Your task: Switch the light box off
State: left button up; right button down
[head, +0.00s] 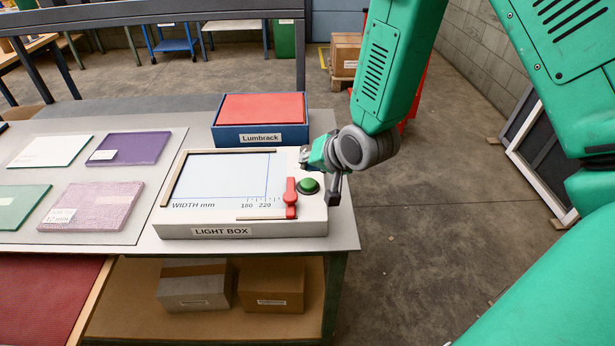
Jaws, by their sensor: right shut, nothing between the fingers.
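The light box (175,229) is a pale, flat case on the table, with a pale bluish screen (222,176) marked "WIDTH mm". I cannot tell for sure whether the screen is lit. A round green button (308,186) sits on its right-hand panel, beside a red slider (291,199). My right gripper (318,158) is shut and empty, over the back right corner of the light box, just behind the green button. It looks apart from the button, but the exact gap is hard to tell. My left gripper is not in view.
Several glass sheets, such as a purple one (135,146), lie on a grey mat at the left. Cardboard boxes (272,286) sit on the shelf below. Floor right of the table is open.

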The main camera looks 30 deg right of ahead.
aim_at(309, 182)
notch_tip(309, 182, up, 3)
jog(key=shift+r+p, duration=0.15)
jog(key=shift+p, duration=1)
